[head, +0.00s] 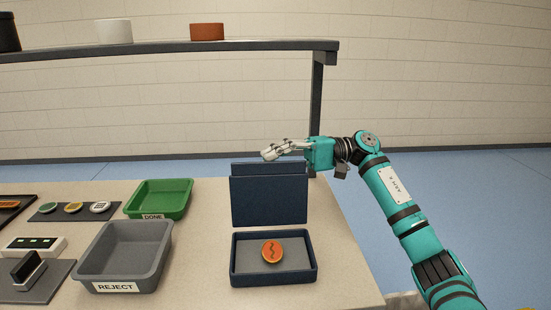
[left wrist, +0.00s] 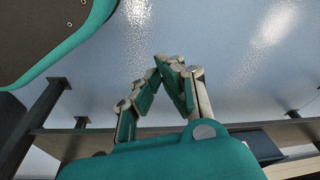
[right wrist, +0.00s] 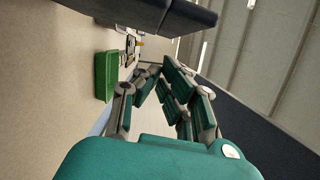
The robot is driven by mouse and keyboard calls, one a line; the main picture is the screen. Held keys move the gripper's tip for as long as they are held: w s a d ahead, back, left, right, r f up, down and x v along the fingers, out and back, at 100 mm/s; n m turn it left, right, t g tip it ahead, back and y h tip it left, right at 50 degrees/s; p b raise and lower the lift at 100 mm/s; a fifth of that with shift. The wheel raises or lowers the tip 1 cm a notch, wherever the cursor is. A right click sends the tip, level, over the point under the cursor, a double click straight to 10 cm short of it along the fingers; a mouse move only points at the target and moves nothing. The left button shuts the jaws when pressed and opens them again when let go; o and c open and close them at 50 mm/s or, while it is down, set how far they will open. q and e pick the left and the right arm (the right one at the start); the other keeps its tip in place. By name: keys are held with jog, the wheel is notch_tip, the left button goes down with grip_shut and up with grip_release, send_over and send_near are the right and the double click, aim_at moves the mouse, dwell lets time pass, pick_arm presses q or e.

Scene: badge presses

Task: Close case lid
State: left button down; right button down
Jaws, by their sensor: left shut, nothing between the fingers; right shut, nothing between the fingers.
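The dark blue case stands at the right of the table in the head view. Its lid (head: 268,200) is open and upright behind the case base (head: 235,268). An orange badge with a dark squiggle (head: 271,251) lies in the base. My right gripper (head: 268,154) is shut and empty, at the top edge of the lid; I cannot tell whether it touches. In the right wrist view its fingers (right wrist: 160,68) meet, with the dark lid (right wrist: 170,14) at the top. My left gripper (left wrist: 170,62) is shut and empty in the left wrist view, away from the case.
A grey REJECT tray (head: 119,287) and a green DONE tray (head: 160,212) stand left of the case. A mat with several badges (head: 74,214) lies farther left. A shelf (head: 170,47) crosses above, its post (head: 316,110) behind the lid.

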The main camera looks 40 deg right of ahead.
jog(key=shift+s+a+r, duration=0.15)
jog(key=shift+s+a, duration=0.3)
jog(key=shift+s, duration=0.2)
